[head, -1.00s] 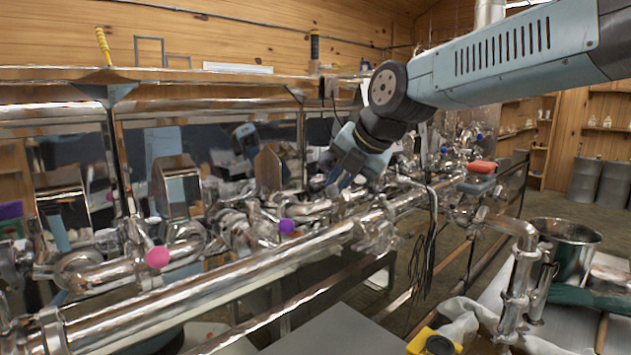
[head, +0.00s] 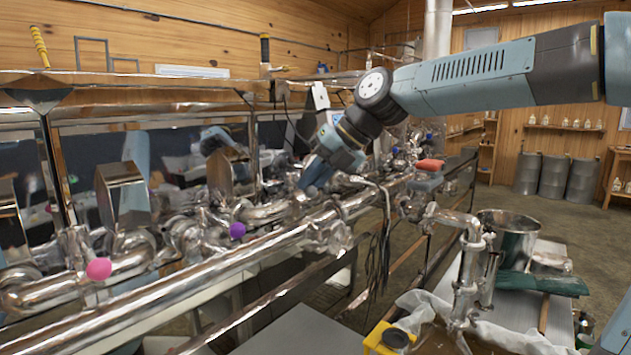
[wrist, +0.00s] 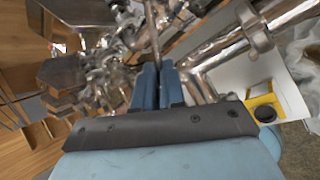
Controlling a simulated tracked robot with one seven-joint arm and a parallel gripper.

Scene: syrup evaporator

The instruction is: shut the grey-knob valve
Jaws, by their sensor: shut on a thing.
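My gripper (head: 312,190) reaches down among the shiny steel pipes of the evaporator, near the middle of the head view. In the wrist view its two blue fingers (wrist: 157,84) are close together, shut on a thin metal lever (wrist: 154,35) that runs up from between them. The lever appears to be the valve's handle. I cannot make out a grey knob; the fingers or the clutter of pipes may hide it. A purple knob (head: 237,230) and a pink knob (head: 98,269) stand on other valves to the left of my gripper.
A long steel pipe (head: 200,285) runs in front of the valves. Dark cables (head: 383,240) hang right of my gripper. A red block (head: 430,165) lies farther along.

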